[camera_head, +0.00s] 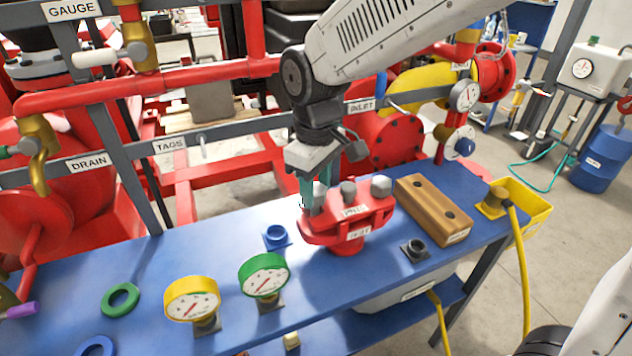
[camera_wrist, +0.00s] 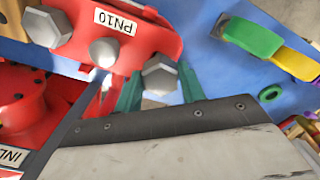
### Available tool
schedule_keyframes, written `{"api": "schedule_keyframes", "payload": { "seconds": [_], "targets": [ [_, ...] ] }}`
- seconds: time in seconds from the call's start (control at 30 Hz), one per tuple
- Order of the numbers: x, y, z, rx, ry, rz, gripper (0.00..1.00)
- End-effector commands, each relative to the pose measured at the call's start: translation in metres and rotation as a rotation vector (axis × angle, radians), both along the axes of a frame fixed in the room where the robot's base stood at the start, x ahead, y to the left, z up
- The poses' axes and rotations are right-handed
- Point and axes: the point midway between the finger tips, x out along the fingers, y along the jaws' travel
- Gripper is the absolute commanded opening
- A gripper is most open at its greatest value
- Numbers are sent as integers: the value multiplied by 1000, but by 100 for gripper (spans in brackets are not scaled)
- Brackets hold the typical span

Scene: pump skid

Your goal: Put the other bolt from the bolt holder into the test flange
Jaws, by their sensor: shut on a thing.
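The red test flange (camera_head: 347,231) stands on the blue bench, and its PN10 face also shows in the wrist view (camera_wrist: 139,53). My gripper (camera_head: 316,196) points down at the flange's left side, its green fingers closed around a grey hex bolt (camera_wrist: 160,76). That bolt is at the flange's edge; how deep it sits is hidden. Two other grey bolt heads, a middle one (camera_head: 348,188) and a right one (camera_head: 381,186), stand on the flange. The wooden bolt holder (camera_head: 425,213) lies to the right, showing two dark, empty holes.
A green gauge (camera_head: 264,276) and a yellow gauge (camera_head: 192,299) stand at the front left. A blue fitting (camera_head: 277,237) is left of the flange, a dark fitting (camera_head: 415,249) to its right. A yellow bin (camera_head: 530,208) hangs at the bench's right end. Red pipework rises behind.

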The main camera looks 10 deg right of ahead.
Motion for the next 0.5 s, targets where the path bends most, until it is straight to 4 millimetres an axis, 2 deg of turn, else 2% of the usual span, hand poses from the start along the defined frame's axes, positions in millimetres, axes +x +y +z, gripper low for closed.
{"api": "schedule_keyframes", "payload": {
  "seconds": [0.5],
  "targets": [
    [0,0,-11,0,0,0,16]
  ]
}}
